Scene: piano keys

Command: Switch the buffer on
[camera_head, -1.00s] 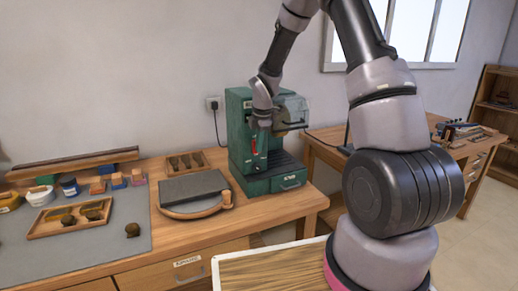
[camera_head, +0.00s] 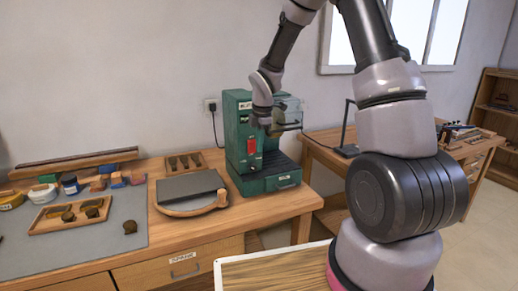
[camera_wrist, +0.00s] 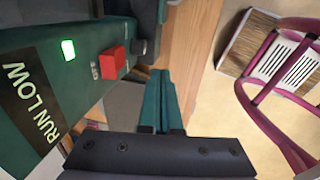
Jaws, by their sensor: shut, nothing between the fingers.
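The buffer (camera_head: 234,160) is a green machine on the left workbench, with a red switch (camera_head: 251,147) on its front. In the wrist view its green front (camera_wrist: 85,85) fills the left side, with a lit green square light (camera_wrist: 68,49), a RUN LOW label (camera_wrist: 33,98) and the red switch block (camera_wrist: 112,62). My gripper (camera_wrist: 161,75) is shut and empty, its teal fingers to the right of and below the red block in that picture, apart from it.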

